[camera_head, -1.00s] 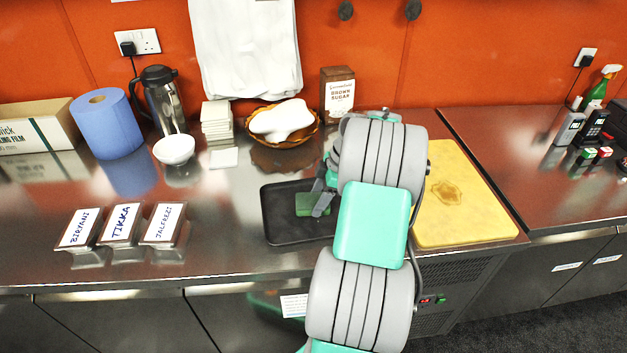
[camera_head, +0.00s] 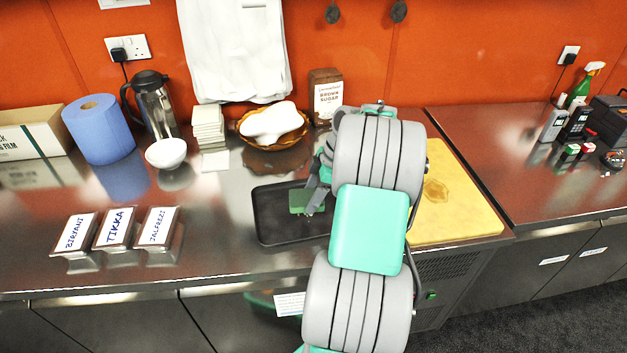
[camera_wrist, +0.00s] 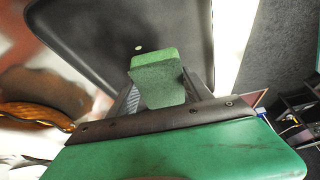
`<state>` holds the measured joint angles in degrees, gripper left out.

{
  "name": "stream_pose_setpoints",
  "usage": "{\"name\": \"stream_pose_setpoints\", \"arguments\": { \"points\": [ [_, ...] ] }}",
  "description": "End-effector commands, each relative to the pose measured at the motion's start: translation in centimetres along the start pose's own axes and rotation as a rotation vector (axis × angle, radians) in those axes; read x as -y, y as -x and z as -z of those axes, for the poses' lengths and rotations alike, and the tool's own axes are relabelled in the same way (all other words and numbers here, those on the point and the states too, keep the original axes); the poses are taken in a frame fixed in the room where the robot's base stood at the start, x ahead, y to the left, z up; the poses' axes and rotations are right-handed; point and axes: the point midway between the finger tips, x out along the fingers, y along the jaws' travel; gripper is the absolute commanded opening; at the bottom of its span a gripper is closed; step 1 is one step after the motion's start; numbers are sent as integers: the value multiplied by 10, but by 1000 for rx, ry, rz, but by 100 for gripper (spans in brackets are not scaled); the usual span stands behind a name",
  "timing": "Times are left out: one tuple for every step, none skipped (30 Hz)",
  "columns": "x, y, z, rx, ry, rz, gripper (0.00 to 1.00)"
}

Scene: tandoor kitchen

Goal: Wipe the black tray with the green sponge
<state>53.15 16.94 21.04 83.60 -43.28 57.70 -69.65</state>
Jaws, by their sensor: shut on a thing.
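The black tray (camera_head: 268,229) lies flat on the steel counter, left of the yellow board, and its right part is hidden behind my arm. In the wrist view the tray (camera_wrist: 92,48) fills the upper middle, with a small pale spot on its surface. My gripper (camera_head: 312,200) is over the tray. It is shut on the green sponge (camera_head: 297,203), which also shows between the fingers in the wrist view (camera_wrist: 157,80). The sponge is at or just above the tray's surface; I cannot tell whether it touches.
A yellow cutting board (camera_head: 465,205) lies right of my arm. Labelled tins (camera_head: 115,230) stand at the left. A wicker basket (camera_head: 272,140) with a white cloth, a white bowl (camera_head: 166,153) and a brown sugar pack (camera_head: 326,97) stand behind. Counter between tins and tray is clear.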

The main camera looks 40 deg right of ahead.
Motion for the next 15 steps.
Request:
{"name": "stream_pose_setpoints", "arguments": {
  "points": [
    [0, 7, 4, 0, 3, 1, 25],
    [0, 10, 6, 0, 4, 1, 25],
    [0, 13, 8, 0, 6, 2, 25],
    [0, 15, 10, 1, 8, 2, 25],
    [0, 17, 12, 1, 9, 3, 25],
    [0, 20, 14, 1, 10, 3, 25],
    [0, 22, 16, 1, 11, 4, 25],
    [0, 25, 17, 1, 12, 4, 25],
    [0, 27, 19, 1, 13, 5, 25],
    [0, 29, 21, 0, 14, 5, 25],
    [0, 30, 22, 0, 15, 6, 25],
    [0, 32, 23, 0, 16, 6, 25],
    [0, 33, 24, 0, 17, 6, 25],
    [1, 33, 24, 0, 18, 7, 25],
    [1, 33, 25, 0, 18, 7, 25]
  ]
}}
